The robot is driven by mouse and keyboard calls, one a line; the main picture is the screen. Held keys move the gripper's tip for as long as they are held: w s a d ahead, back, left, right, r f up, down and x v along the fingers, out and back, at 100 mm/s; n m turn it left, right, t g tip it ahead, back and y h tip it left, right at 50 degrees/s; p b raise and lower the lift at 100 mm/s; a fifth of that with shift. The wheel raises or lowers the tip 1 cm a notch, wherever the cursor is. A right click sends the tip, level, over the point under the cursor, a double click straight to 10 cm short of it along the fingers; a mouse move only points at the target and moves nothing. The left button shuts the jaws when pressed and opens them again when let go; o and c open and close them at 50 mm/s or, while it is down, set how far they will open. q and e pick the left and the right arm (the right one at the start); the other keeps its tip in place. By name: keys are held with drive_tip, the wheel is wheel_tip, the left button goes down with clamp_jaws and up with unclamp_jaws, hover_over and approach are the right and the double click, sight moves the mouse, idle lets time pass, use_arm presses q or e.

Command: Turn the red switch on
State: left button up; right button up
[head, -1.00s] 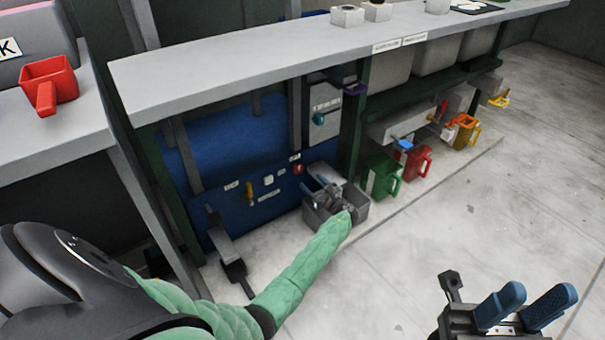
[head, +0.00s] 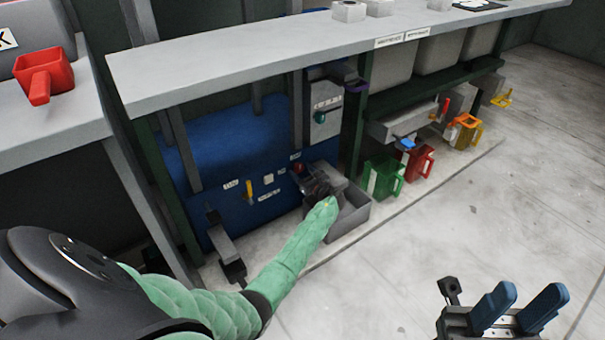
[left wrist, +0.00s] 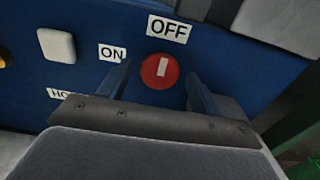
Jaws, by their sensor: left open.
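The red switch (left wrist: 160,70) is a round red dial with a white bar on the blue panel. The bar stands nearly upright, toward the OFF label (left wrist: 169,30); the ON label (left wrist: 112,53) is to its left. My left gripper (left wrist: 159,74) is open, with one finger to each side of the switch in the left wrist view; I cannot tell whether they touch it. My right gripper (head: 527,296) is open and empty at the bottom right.
A grey bin (head: 350,218) stands below my left gripper. A white button (left wrist: 57,45) and a yellow handle (head: 249,189) are left of the switch. The grey tabletop (head: 270,55) overhangs the panel. Green and red jugs stand to the right; the floor in front is clear.

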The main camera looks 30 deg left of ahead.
use_arm(q)
drive_tip(key=c, duration=0.9)
drive_tip(key=shift+c, duration=0.2)
